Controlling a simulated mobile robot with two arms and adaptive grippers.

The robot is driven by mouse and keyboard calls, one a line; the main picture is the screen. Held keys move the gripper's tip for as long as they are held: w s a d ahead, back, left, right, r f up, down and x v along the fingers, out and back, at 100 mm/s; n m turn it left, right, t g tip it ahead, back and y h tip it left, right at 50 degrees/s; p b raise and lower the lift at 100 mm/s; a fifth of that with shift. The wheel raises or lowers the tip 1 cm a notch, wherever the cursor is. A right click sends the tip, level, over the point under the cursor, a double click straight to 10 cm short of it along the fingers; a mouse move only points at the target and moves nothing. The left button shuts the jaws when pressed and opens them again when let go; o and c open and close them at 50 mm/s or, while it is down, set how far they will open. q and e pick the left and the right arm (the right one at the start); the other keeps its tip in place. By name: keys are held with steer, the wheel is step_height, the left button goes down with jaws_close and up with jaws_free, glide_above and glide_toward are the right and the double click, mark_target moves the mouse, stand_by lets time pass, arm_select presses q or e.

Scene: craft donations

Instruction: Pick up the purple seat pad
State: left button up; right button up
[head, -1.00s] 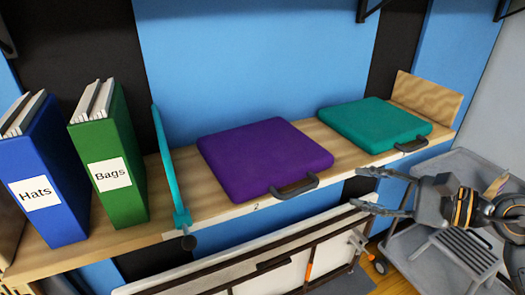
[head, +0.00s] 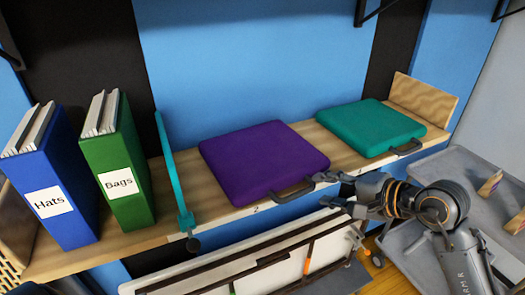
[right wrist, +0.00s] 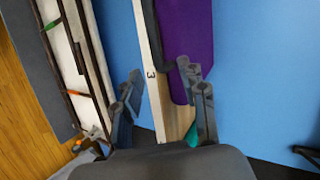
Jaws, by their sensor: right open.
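The purple seat pad (head: 262,158) lies flat on the wooden shelf, with a dark handle (head: 293,190) at its front edge. My right gripper (head: 324,190) is open and empty, just to the right of that handle. In the right wrist view the purple pad (right wrist: 188,40) shows beyond my open right fingers (right wrist: 158,85), one finger close to the pad's front edge. I cannot tell whether it touches. My left gripper is in neither view.
A teal seat pad (head: 371,127) lies to the right on the shelf (head: 160,236). A teal divider (head: 172,172) stands left of the purple pad, then a green Bags binder (head: 118,160) and a blue Hats binder (head: 50,180). A grey cart (head: 460,170) stands at the right, below the shelf.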

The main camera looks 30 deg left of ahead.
mark_target(314, 188)
steer(key=p+x, duration=0.1)
steer(key=x, duration=0.2)
steer(key=shift+a+f, duration=0.2)
steer(key=shift+d, duration=0.1)
jaws_close()
